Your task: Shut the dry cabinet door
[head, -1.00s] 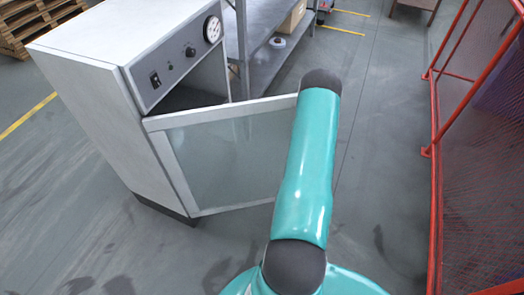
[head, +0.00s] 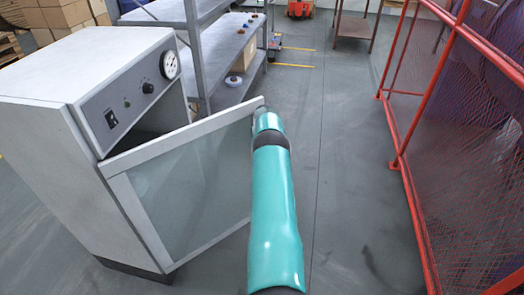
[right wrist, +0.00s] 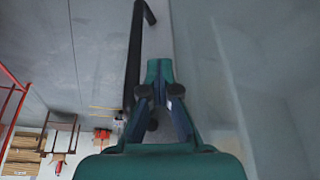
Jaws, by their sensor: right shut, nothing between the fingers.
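The white dry cabinet (head: 40,165) stands at the left in the head view. Its glass door (head: 190,180) is open, swung out toward the right, with a pale frame. My right arm reaches forward to the door's free edge in the head view and covers part of it; the gripper itself is hard to make out there. In the right wrist view my right gripper (right wrist: 157,97) is shut and empty. A black bar handle (right wrist: 133,60) runs close beside its fingers, next to the pale door frame (right wrist: 160,48). I cannot tell whether they touch. My left gripper is not in view.
A grey shelf unit (head: 225,60) stands behind the cabinet. A red mesh fence (head: 425,200) runs along the right. Cardboard boxes (head: 60,15) are at the back left. The floor (head: 335,190) between the door and the fence is clear.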

